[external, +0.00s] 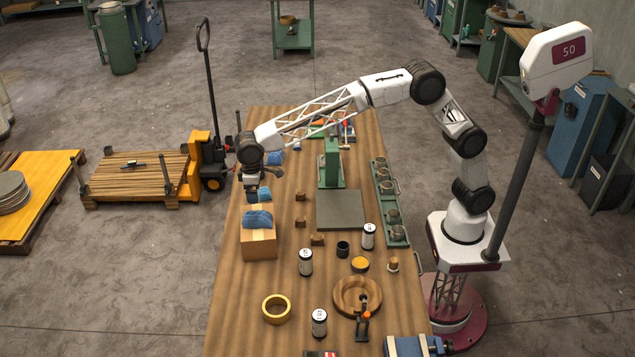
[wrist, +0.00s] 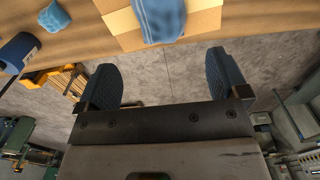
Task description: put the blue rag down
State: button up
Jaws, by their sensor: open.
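A blue rag (external: 258,220) lies on top of a cardboard box (external: 259,246) at the left edge of the wooden table. In the wrist view the same rag (wrist: 160,18) lies across the top of the box (wrist: 203,22) at the upper edge of the picture. My gripper (external: 252,196) is above and just behind the box. In the wrist view my gripper (wrist: 162,75) has its two blue fingers spread apart with nothing between them; the rag is beyond the fingertips. Another blue piece (external: 264,193) lies on the table close to the gripper.
Small wooden blocks (external: 317,239), labelled cans (external: 305,262), a yellow ring (external: 276,309) and a wooden bowl (external: 357,291) stand nearer the front. A pallet truck (external: 209,160) is left of the table.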

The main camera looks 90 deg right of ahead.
dwell(0.5)
jog(key=s+d+r, duration=0.3)
jog(key=s+d, duration=0.2)
jog(key=s, duration=0.5)
jog(key=s+d+r+t, duration=0.1)
jog(key=s+d+r, duration=0.3)
jog(key=s, duration=0.6)
jog(key=s+d+r, duration=0.2)
jog(key=s+d, duration=0.4)
jog(key=s, duration=0.3)
jog(key=s+d+f, duration=0.2)
jog(key=s+f, duration=0.1)
jog(key=s, duration=0.8)
jog(key=s+d+f+t, duration=0.1)
jog(key=s+d+f, duration=0.2)
jog(key=s, duration=0.8)
jog(key=s+d+f, duration=0.2)
jog(key=s+f, duration=0.1)
jog(key=s, duration=0.9)
jog(key=shift+d+f+t, duration=0.2)
jog(key=shift+f+t, duration=0.1)
jog(key=shift+f, duration=0.1)
jog(key=shift+c, duration=0.4)
